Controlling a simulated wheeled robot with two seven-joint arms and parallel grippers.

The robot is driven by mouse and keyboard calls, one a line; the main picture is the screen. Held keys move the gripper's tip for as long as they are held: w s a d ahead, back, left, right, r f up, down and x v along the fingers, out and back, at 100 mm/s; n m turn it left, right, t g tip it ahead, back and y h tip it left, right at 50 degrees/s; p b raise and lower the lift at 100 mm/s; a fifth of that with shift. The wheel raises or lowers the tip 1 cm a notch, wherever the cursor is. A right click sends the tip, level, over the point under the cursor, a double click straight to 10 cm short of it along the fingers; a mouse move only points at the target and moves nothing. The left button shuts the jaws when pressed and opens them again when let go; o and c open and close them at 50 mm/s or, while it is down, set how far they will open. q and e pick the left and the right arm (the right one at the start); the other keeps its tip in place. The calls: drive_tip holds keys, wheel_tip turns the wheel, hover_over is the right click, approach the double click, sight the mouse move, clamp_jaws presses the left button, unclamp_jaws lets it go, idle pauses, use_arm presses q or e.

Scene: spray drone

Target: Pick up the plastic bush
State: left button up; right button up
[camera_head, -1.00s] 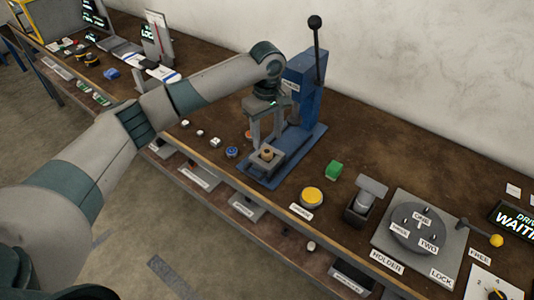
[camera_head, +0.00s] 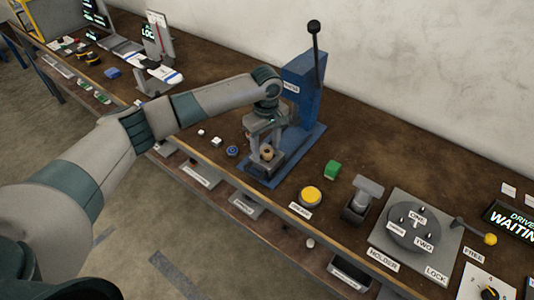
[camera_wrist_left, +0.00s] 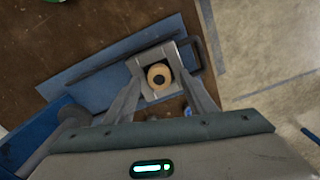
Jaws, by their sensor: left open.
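The plastic bush appears to be the small tan ring (camera_head: 267,154) with a dark hole. It sits upright in a grey square holder on the base of the blue press. In the left wrist view the tan ring (camera_wrist_left: 159,76) shows from above, between the two grey fingers. My left gripper (camera_head: 264,150) points down over the holder, its fingers apart on either side of the ring. I cannot tell whether the fingers touch it. My right gripper is not in view.
The blue press (camera_head: 304,85) with its black-knobbed lever stands right behind my gripper. Small parts, including a blue ring (camera_head: 232,151), lie to the left near the bench edge.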

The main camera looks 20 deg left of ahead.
sight(266, 150)
use_arm(q)
drive_tip(key=c, duration=1.1)
drive_tip(key=shift+r+b, duration=1.5)
drive_tip(key=shift+r, duration=3.5)
